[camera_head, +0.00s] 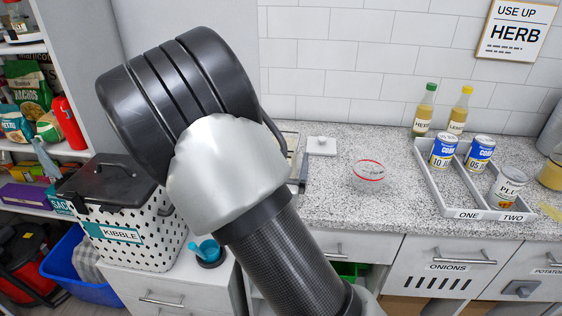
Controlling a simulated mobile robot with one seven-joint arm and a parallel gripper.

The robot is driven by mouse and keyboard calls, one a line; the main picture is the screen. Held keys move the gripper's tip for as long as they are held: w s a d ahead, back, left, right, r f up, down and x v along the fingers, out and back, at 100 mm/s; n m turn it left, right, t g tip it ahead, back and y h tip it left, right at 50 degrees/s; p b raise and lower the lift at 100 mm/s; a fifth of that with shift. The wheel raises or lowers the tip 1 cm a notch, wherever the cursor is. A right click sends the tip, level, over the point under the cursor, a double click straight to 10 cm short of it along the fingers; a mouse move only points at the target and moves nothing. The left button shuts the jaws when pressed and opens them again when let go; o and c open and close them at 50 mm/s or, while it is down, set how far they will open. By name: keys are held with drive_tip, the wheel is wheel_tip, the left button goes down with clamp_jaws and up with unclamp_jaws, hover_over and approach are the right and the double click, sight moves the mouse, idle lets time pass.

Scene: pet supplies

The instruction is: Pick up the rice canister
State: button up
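I cannot pick out a canister marked as rice in the head view. A clear jar with yellowish contents (551,172) is cut off by the right edge, and I see no label on it. A small white block with a round knob (321,146) lies on the counter right of my arm; I cannot tell what it is. My arm, with dark ribbed and pale grey links, fills the middle of the view and hides part of the counter. My gripper is not visible.
The speckled counter (330,200) holds a red-rimmed clear bowl (369,171), a two-part grey tray (467,214) with several cans, and two bottles (424,110) behind. Shelves line the far left.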

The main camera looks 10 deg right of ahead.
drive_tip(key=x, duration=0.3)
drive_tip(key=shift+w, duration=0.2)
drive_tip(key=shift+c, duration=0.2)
